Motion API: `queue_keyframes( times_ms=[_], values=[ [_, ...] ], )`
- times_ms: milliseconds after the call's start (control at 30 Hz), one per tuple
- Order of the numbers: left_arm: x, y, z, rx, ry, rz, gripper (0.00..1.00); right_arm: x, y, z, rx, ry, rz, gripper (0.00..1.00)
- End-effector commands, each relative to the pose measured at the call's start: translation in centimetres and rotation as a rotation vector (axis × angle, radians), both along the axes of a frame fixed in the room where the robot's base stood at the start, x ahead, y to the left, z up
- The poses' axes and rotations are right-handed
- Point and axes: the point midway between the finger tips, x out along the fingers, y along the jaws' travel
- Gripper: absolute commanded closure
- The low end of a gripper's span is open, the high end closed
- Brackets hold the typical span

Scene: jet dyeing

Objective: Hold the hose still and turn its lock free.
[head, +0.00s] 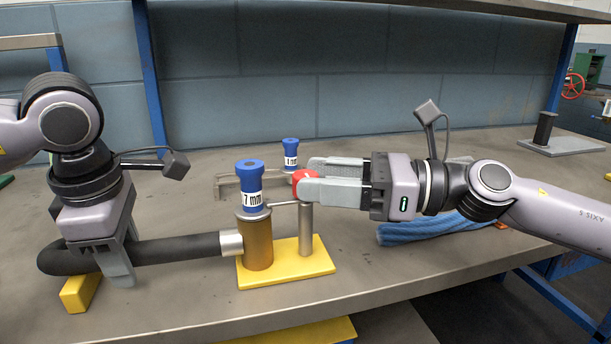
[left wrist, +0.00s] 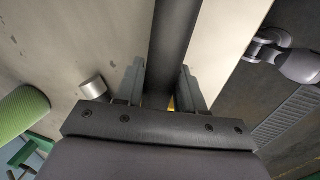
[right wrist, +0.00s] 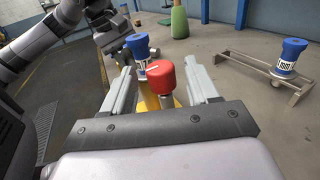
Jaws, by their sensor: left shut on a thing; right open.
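The black hose (head: 180,249) lies across the front left of the bench, its metal end at the brass cylinder (head: 258,243) on a yellow base (head: 317,262). My left gripper (head: 120,278) is shut on the hose from above; the hose also runs between its fingers in the left wrist view (left wrist: 172,45). A red knob (head: 300,184), which looks like the lock, tops a grey post (head: 306,230) on the same base. My right gripper (head: 312,178) is open with a finger on either side of the knob (right wrist: 165,76). I cannot tell whether either finger touches it.
A blue cap marked 7 mm (head: 250,185) tops the brass cylinder, close to my right fingertips. A second blue-capped part (head: 290,153) sits behind on a grey bracket (head: 228,184). A yellow block (head: 80,293) is under the hose bend.

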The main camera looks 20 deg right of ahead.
Motion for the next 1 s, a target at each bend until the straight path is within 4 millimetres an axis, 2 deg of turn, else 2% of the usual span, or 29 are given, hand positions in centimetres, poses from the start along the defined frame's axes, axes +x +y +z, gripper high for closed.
queue_keyframes(
  times_ms=[200,600,633,767,1000],
  values=[
    [0.0,0.0,0.0,0.0,0.0,0.0,0.93,0.9,1.9,0.0,0.001,0.0,0.001,0.41],
    [0.0,0.0,0.0,0.0,-0.001,0.0,0.93,1.2,2.3,0.0,0.0,0.0,-0.001,0.41],
    [0.0,0.0,0.0,0.0,-0.001,0.0,0.93,1.2,2.3,0.0,0.0,0.0,-0.001,0.47],
    [0.0,0.0,0.0,0.0,-0.001,0.0,0.93,1.2,2.3,0.0,0.0,0.0,-0.001,0.9],
    [0.0,0.0,0.0,0.0,0.0,0.0,0.93,1.1,2.3,0.0,-0.002,0.0,-0.004,0.91]
  ],
)
